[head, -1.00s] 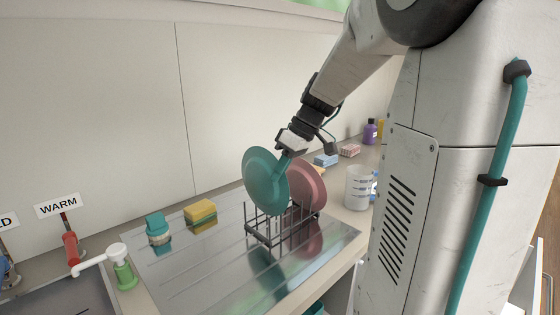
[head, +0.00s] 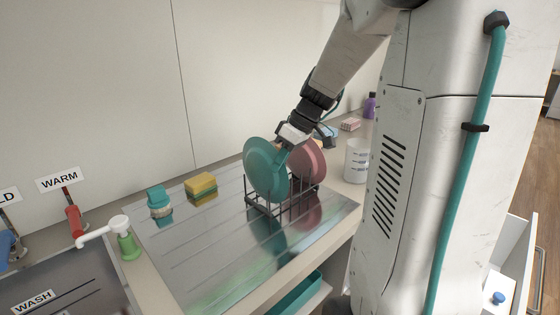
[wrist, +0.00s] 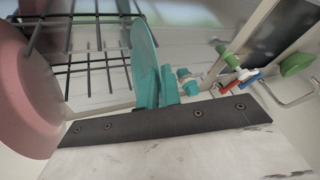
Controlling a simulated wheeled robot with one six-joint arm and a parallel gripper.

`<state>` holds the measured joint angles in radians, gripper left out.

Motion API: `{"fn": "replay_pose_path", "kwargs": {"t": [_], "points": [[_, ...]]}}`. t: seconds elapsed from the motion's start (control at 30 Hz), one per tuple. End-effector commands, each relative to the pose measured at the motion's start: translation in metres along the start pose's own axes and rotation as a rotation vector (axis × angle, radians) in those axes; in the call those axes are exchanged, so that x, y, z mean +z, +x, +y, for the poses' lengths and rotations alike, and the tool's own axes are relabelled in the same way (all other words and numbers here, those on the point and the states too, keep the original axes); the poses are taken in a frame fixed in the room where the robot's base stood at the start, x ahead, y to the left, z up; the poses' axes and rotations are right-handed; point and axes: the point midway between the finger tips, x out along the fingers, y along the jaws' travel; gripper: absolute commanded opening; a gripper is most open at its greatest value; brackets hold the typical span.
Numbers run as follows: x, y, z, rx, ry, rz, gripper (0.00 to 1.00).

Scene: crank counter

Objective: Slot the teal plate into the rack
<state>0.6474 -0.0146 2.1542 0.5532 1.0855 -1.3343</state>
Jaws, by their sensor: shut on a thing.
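The teal plate (head: 264,168) stands upright at the near left end of the dark wire rack (head: 262,210) on the steel drainboard. My gripper (head: 286,146) is shut on its upper right edge. In the wrist view the teal plate (wrist: 145,50) is seen nearly edge-on at the teal fingertips (wrist: 157,88), with the rack wires (wrist: 95,45) beside it. A pink plate (head: 308,157) stands in the rack behind and to the right; it also shows in the wrist view (wrist: 25,95). I cannot tell whether the teal plate's lower edge is seated between the wires.
The drainboard in front of the rack is clear.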

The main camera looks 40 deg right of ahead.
Motion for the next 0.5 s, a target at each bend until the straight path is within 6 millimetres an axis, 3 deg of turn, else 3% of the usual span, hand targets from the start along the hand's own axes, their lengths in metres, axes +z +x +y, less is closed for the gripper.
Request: {"fn": "replay_pose_path", "kwargs": {"t": [0.5], "points": [[0.0021,0.0052,0.0016,0.000,0.000,0.000,0.00]]}}
